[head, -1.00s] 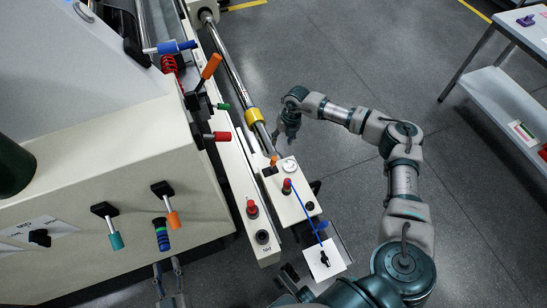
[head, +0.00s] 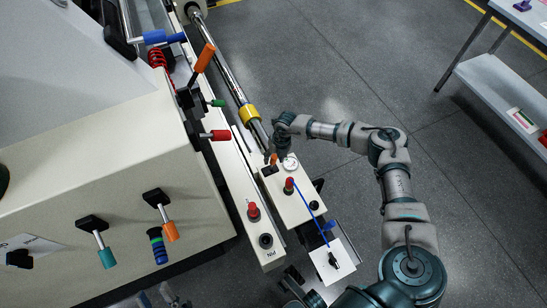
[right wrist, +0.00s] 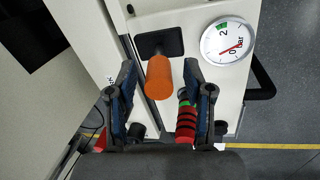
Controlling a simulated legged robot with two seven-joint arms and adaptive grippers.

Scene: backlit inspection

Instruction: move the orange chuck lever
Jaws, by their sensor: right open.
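A small orange lever (head: 273,159) on a black plate stands beside the round gauge on the narrow cream box. In the right wrist view the orange lever (right wrist: 159,77) lies between and beyond the fingertips of my right gripper (right wrist: 159,70). That gripper is open and empty; contact with the lever is not visible. In the head view my right gripper (head: 284,142) is just above the lever and partly hides the area. Other orange handles are a large one (head: 204,57) up the machine and one (head: 171,231) on its front. My left gripper (head: 156,297) is at the bottom edge, fingers apart, apparently empty.
The gauge (right wrist: 228,42) is close right of the lever, and a red-and-black ringed knob (right wrist: 186,124) is near the right finger. Open floor (head: 340,60) lies to the right, before a grey table (head: 490,80).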

